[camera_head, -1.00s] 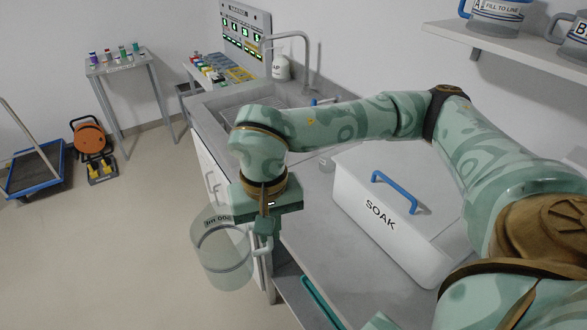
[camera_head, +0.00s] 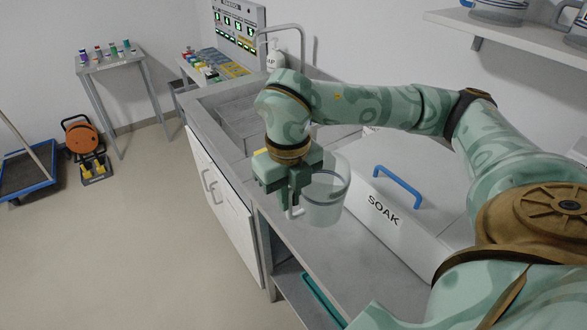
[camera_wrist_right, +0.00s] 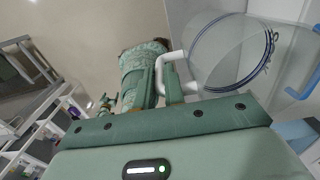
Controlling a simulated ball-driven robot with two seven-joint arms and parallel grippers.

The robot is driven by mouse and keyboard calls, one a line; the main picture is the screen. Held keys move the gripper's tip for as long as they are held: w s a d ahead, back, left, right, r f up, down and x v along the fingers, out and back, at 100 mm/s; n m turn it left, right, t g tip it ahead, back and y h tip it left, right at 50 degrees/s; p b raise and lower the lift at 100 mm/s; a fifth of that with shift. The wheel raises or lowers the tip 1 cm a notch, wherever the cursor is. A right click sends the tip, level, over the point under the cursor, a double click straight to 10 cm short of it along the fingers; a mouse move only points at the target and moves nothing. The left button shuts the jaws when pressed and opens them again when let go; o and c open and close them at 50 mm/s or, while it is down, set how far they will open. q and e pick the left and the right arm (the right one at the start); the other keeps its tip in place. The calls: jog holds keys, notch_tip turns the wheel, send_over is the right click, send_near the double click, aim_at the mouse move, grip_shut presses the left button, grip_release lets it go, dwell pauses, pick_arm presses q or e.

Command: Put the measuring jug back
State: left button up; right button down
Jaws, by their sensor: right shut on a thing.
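The clear measuring jug (camera_head: 326,200) hangs in the air over the counter's front part, left of the SOAK bin in the head view. My right gripper (camera_head: 290,203) is shut on its pale handle, with the jug to the right of the fingers. In the right wrist view the jug (camera_wrist_right: 225,62) is at the upper right, its handle between my fingers (camera_wrist_right: 162,88). The jug looks roughly upright and empty. Whether its base touches the counter I cannot tell.
The white SOAK bin (camera_head: 385,225) with a blue-handled lid stands right of the jug on the grey counter (camera_head: 330,262). A sink with a tap (camera_head: 278,32) lies behind.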

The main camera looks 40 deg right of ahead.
jog(key=w+d+f+b, duration=0.1)
jog(key=w+d+f, duration=0.1)
jog(key=w+f, duration=0.4)
jog(key=w+d+f+b, duration=0.1)
jog(key=w+d+f, duration=0.2)
jog(key=w+f, duration=0.2)
jog(key=shift+w+d+f+b, duration=0.25)
jog(key=shift+w+f+b, duration=0.15)
jog(key=shift+f, duration=0.45)
jog(key=c, duration=1.5)
grip_release()
jog(key=shift+f, duration=0.15)
